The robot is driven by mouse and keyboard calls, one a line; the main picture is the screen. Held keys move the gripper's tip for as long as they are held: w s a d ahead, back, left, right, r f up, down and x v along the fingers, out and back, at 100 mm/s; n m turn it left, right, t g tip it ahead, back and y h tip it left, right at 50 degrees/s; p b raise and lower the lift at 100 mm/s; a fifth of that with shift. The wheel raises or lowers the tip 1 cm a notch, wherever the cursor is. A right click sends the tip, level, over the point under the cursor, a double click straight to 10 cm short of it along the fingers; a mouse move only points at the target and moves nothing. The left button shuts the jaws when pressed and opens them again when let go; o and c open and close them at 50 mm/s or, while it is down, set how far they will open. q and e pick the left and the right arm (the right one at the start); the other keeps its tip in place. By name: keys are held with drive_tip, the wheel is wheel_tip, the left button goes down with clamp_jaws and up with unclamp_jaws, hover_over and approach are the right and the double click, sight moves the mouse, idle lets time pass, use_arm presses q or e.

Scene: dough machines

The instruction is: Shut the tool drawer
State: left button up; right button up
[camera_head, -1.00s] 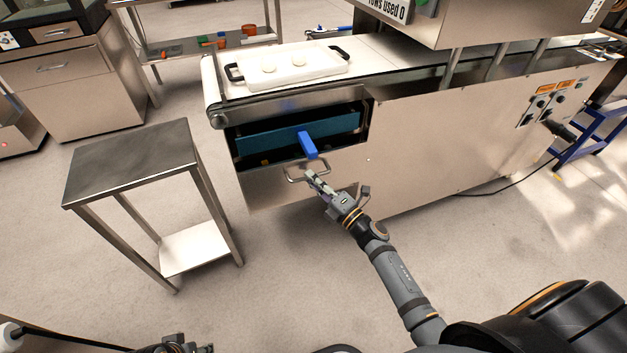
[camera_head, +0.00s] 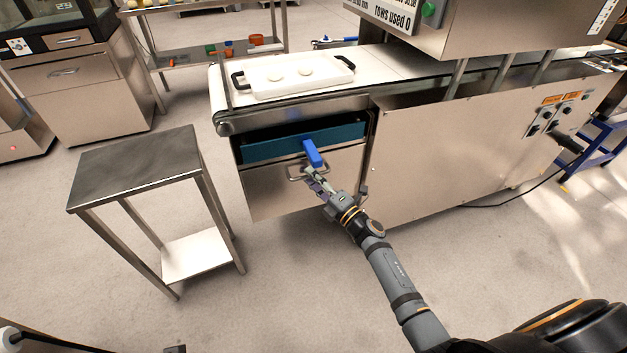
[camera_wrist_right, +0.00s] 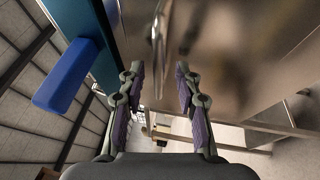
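The tool drawer (camera_head: 275,186) is in the left end of the steel conveyor machine and stands partly open, with a dark gap above its front. A teal panel (camera_head: 290,145) shows in the opening. A blue block (camera_head: 313,153) sticks out over the drawer's top edge; it also shows in the right wrist view (camera_wrist_right: 68,75). My right gripper (camera_head: 314,181) is at the drawer's metal handle (camera_head: 293,172). In the wrist view its fingers (camera_wrist_right: 158,78) are apart, with the handle (camera_wrist_right: 157,35) ahead between them. Whether they touch it is unclear. My left gripper's fingers are out of view.
A small steel side table (camera_head: 135,165) stands left of the drawer. Open floor (camera_head: 300,270) lies in front of the machine. A black cable (camera_head: 510,198) runs at the right.

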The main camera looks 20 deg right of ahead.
drive_tip(key=v, duration=1.2)
idle(0.5)
